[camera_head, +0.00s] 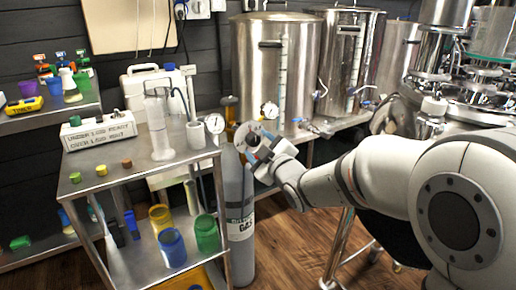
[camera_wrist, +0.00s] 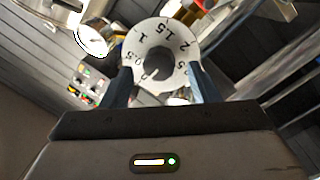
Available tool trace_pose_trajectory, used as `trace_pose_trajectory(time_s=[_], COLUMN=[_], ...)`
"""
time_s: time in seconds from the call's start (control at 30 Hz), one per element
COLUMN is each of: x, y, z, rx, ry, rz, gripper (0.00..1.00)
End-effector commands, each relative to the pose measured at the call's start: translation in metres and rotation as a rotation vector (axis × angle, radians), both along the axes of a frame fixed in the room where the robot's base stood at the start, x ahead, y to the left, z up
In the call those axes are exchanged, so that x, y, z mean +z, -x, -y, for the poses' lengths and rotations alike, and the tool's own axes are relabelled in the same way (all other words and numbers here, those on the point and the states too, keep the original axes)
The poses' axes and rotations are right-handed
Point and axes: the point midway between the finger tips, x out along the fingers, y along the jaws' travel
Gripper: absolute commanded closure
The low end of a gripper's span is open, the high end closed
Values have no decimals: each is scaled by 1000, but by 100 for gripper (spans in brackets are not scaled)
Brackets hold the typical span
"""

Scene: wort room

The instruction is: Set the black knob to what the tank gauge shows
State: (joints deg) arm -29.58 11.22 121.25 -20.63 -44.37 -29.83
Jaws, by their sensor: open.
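My gripper (camera_head: 262,150) is in front of a pale round dial (camera_head: 246,134) at the top of the grey gas cylinder (camera_head: 240,205). In the wrist view my gripper (camera_wrist: 160,86) is open, with one dark finger on each side of the dial (camera_wrist: 138,45). The dial carries numbers including 0.5, 1, 1.5 and 2. The dark knob (camera_wrist: 158,66) is at the dial's centre, between and beyond the fingers; I cannot tell whether they touch it. A round white gauge (camera_head: 270,110) is on the steel tank (camera_head: 262,75); its needle is too small to read.
Another gauge (camera_head: 215,123) stands left of the dial. A steel trolley (camera_head: 125,172) with a glass cylinder (camera_head: 158,128) and coloured cups is close on the left. A bench (camera_head: 345,122) with steel vessels lies behind my arm. Some wooden floor (camera_head: 300,235) is clear.

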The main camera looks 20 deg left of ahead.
Motion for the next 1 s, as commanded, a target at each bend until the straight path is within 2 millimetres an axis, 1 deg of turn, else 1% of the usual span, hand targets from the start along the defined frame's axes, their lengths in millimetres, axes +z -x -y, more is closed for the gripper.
trace_pose_trajectory(time_s=[0.13,0.4,0.47,0.9,0.97,1.0], x=[0,0,0,0,0,0], y=[-8,-9,-9,-8,-8,-8], z=[-8,-9,-9,-9,-9,-6], rx=[0,0,0,1,1,1], ry=[-1,0,0,0,0,0], rz=[1,0,0,0,0,0], gripper=[45,45,49,85,90,90])
